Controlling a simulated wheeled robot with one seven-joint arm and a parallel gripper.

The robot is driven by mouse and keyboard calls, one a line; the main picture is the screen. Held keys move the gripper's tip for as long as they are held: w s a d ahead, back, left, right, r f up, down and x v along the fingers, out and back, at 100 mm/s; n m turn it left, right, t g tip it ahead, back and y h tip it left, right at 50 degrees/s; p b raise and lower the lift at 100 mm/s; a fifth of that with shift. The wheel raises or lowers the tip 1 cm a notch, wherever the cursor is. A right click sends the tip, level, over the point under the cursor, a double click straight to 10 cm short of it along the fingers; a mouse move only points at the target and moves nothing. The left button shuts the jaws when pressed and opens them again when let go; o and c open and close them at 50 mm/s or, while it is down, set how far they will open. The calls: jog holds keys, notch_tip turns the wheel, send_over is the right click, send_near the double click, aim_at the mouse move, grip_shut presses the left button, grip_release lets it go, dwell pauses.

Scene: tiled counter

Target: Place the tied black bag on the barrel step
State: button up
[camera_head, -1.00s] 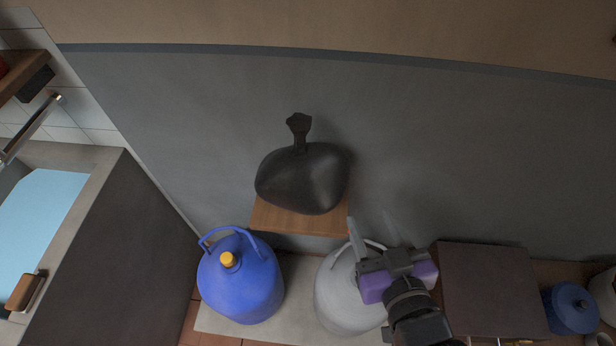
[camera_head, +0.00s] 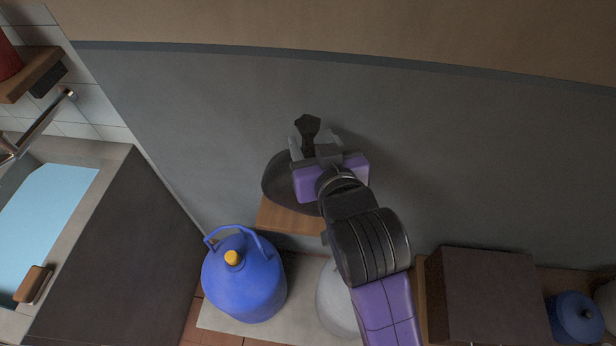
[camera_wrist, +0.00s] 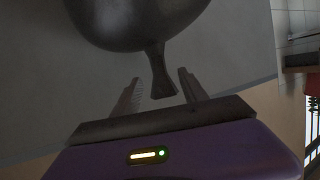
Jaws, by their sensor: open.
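The tied black bag (camera_head: 276,181) rests on a small wooden shelf (camera_head: 290,219) against the grey wall, its knotted neck (camera_head: 308,128) pointing up. My gripper (camera_head: 312,142) is in front of the bag and hides much of its right side. In the wrist view the fingers of my gripper (camera_wrist: 158,92) are open, one on each side of the bag's neck (camera_wrist: 159,75), with gaps showing. The bag's round body (camera_wrist: 135,18) lies beyond the fingertips. I cannot tell which surface is the barrel step.
A blue jug (camera_head: 243,280) with a yellow cap stands below left of the shelf. A pale grey container (camera_head: 335,300) is partly behind my arm. A dark brown box (camera_head: 483,296) and a blue pot (camera_head: 575,317) are at right. A sink (camera_head: 45,215) is at left.

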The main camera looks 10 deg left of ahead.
aim_at(309, 138)
jog(key=shift+p+x, duration=0.3)
jog(key=shift+x, duration=1.5)
jog(key=shift+s, duration=0.1)
grip_shut()
jog(key=shift+f, duration=0.1)
